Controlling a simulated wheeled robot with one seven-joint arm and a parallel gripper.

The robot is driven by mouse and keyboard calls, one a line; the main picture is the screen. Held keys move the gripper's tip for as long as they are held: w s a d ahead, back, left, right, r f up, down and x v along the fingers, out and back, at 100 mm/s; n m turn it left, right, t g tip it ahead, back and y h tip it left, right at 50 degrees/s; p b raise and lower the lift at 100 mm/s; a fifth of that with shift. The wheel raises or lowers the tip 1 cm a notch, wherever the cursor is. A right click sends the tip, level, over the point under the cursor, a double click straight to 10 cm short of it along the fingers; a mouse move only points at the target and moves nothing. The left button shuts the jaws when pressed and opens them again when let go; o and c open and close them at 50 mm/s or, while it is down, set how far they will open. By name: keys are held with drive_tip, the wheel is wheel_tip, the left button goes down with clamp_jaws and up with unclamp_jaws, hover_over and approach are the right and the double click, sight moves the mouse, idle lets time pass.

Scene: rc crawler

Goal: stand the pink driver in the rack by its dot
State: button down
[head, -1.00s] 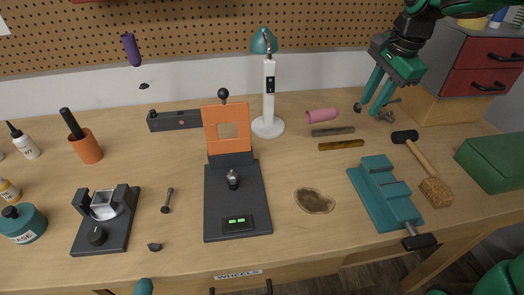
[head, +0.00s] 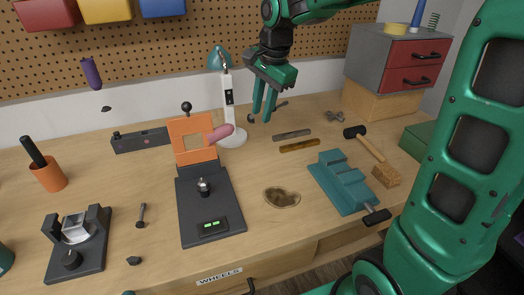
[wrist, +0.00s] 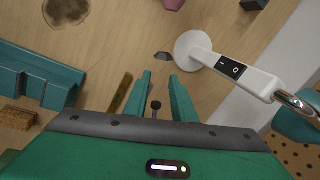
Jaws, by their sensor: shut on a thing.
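The orange frame (head: 190,127) with its dark base stands between gripper and rack. The white lamp (head: 228,98) stands close left of my gripper. Dark and brown bars (head: 299,146), a teal block (head: 340,180) and a mallet (head: 366,142) lie rightward.

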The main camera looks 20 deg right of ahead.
drive_tip(key=x, duration=0.3)
drive_tip(key=s+x, duration=0.1)
drive_tip(key=x, duration=0.2)
drive_tip(key=s+x, duration=0.1)
drive_tip(key=x, duration=0.2)
drive_tip(key=shift+d+f, duration=0.45)
drive_tip(key=shift+f, duration=0.15)
drive_tip(key=shift+f, duration=0.2)
drive_tip(key=c, duration=1.5)
unclamp_jaws()
drive_tip(key=shift+r, duration=0.1)
drive_tip(key=v, duration=1.2)
drive_tip(key=shift+r, duration=0.15)
